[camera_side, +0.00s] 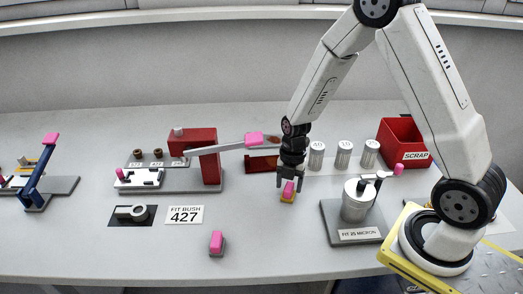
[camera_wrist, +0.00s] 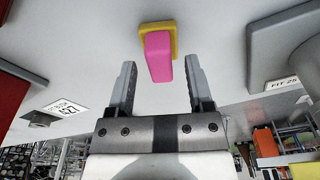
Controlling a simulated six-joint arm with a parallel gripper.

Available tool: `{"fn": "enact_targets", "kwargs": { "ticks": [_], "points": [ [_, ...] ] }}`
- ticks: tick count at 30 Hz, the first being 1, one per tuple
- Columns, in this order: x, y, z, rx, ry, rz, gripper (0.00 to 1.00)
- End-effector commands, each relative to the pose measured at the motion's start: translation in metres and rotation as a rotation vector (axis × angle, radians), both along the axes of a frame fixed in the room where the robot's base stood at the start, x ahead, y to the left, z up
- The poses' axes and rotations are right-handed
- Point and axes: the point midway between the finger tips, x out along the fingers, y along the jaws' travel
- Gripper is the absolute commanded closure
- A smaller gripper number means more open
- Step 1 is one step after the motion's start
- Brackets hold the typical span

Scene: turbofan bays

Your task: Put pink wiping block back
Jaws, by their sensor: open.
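A pink block (camera_side: 288,187) with a yellow base (camera_side: 287,198) stands on the grey bench, left of the gauge stand. My gripper (camera_side: 290,180) points down right over it. In the wrist view, my gripper (camera_wrist: 160,65) is open, with one finger on each side of the pink block (camera_wrist: 158,57). Gaps show between the block and both fingers. The yellow base (camera_wrist: 157,27) lies beyond the fingertips. Another pink block (camera_side: 216,238) on a dark grey base stands nearer the front edge. I cannot tell from the pictures which of them is the wiping block.
A fixture with a red post (camera_side: 208,165) and a pink-tipped lever stands left. A gauge stand (camera_side: 352,235) with a metal cylinder is close on the right. Several metal cans (camera_side: 343,155) and a red scrap bin (camera_side: 402,143) are behind. The front middle bench is mostly clear.

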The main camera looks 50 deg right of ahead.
Motion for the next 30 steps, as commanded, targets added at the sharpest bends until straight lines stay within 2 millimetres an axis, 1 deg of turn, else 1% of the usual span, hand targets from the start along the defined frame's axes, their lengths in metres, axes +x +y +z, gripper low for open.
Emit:
{"fn": "enact_targets", "kwargs": {
  "ticks": [15,21,25,30],
  "points": [
    [0.004,-0.008,0.067,-0.001,-0.003,-0.001,0.33],
    [0.005,-0.010,0.090,-0.001,-0.003,0.000,0.33],
    [0.005,-0.011,0.100,-0.001,-0.001,0.000,0.33],
    [0.005,-0.012,0.105,-0.001,0.000,0.000,0.33]
  ]
}}
